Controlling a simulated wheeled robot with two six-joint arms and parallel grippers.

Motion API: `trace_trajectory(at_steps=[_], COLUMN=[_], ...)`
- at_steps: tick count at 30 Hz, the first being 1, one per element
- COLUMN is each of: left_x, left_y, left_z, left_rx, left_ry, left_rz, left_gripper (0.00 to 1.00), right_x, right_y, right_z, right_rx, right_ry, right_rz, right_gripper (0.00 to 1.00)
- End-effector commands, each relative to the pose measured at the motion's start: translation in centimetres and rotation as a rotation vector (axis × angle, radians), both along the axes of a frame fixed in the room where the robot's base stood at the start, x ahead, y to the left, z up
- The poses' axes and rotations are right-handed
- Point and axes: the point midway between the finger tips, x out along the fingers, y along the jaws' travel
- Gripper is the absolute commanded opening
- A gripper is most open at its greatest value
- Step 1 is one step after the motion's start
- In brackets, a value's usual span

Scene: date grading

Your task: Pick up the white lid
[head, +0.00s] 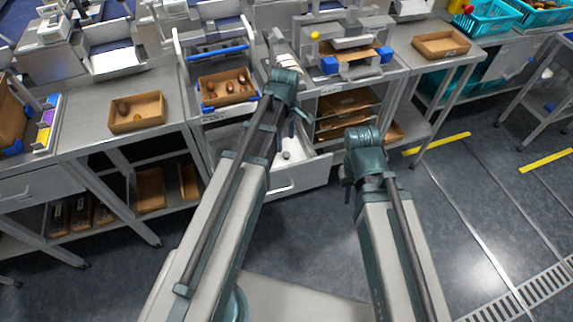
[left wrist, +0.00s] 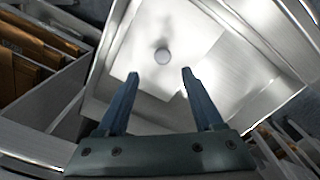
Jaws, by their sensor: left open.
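The white lid (left wrist: 162,56) is a small round pale piece lying on the floor of an open metal drawer (left wrist: 108,58). In the head view it is a tiny white spot (head: 286,155) inside the drawer (head: 312,172). My left gripper (left wrist: 160,76) is open and empty, pointing down into the drawer. In the left wrist view the lid shows between and slightly beyond the fingertips, apart from both. In the head view my left gripper (head: 291,124) is over the drawer, partly hidden by its arm. My right arm is bent at the right, and its fingers cannot be made out.
Drawer walls surround the lid. Above the drawer, a brown tray (head: 227,101) with several dates stands on the bench. Another brown box (head: 137,126) with dates is to the left. Shelves with brown trays (head: 345,104) are right of the drawer.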

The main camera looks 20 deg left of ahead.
Motion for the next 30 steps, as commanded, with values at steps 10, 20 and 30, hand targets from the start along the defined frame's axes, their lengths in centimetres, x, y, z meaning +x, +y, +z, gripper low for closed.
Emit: trace_trajectory(at_steps=[10, 20, 30], left_x=[-0.1, -0.8, -0.7], left_y=[-0.1, -0.7, -0.6], left_z=[-1.1, -4.9, -5.9], left_rx=[0.000, 0.000, 0.000], left_ry=[0.000, 0.000, 0.000], left_rz=[0.000, 0.000, 0.000], left_gripper=[0.68, 0.68, 0.68], right_x=[0.0, 0.0, 0.0], right_y=[0.0, 0.0, 0.0], right_z=[-1.1, -4.9, -5.9], right_rx=[0.000, 0.000, 0.000], right_ry=[0.000, 0.000, 0.000], right_rz=[0.000, 0.001, 0.001], right_gripper=[0.26, 0.26, 0.26])
